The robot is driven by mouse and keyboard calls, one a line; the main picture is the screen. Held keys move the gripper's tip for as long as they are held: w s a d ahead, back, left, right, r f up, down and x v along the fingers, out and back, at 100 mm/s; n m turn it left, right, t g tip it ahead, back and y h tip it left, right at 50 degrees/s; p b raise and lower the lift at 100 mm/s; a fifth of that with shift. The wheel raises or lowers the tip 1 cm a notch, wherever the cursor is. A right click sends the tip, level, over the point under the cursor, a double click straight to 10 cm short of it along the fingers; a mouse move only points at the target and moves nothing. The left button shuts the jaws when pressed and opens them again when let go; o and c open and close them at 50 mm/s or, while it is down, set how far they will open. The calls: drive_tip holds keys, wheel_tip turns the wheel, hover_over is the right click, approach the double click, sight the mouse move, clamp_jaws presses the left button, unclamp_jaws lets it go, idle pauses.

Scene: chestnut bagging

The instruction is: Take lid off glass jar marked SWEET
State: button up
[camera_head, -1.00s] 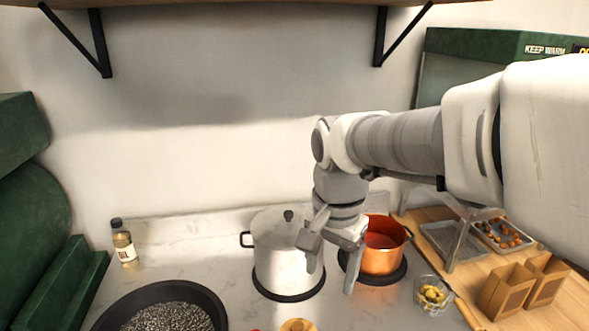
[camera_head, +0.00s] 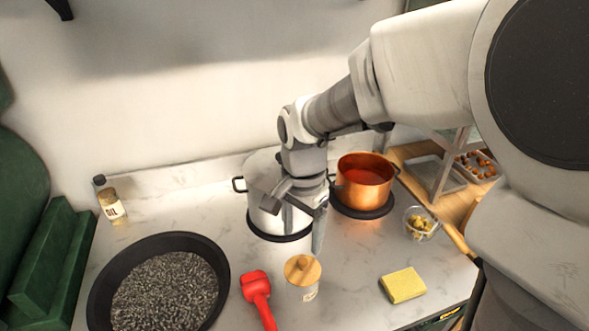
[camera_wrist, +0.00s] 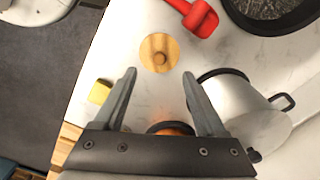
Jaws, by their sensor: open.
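A glass jar (camera_head: 303,291) with a round wooden lid (camera_head: 302,269) stands on the counter in front of the large pot. Part of a label shows on its front, too small to read. In the wrist view the lid (camera_wrist: 159,53) with its central knob is seen from above, beyond my fingertips. My gripper (camera_head: 304,222) is open and empty, above and behind the jar in the head view. In the wrist view my gripper (camera_wrist: 158,75) shows two spread fingers, with the lid roughly centred between their tips and apart from them.
A red-handled tool (camera_head: 257,288) lies just left of the jar, beside a black pan (camera_head: 100,290). A white pot (camera_head: 262,192) and a copper pot (camera_head: 364,186) stand behind. A yellow sponge (camera_head: 403,285) and a small glass bowl (camera_head: 420,224) are to the right.

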sight(303, 260)
drive_tip(key=f, duration=0.9)
drive_tip(key=shift+w+d+f, duration=0.1)
drive_tip(key=shift+w+d, duration=0.05)
drive_tip(key=shift+d, duration=0.1)
clamp_jaws()
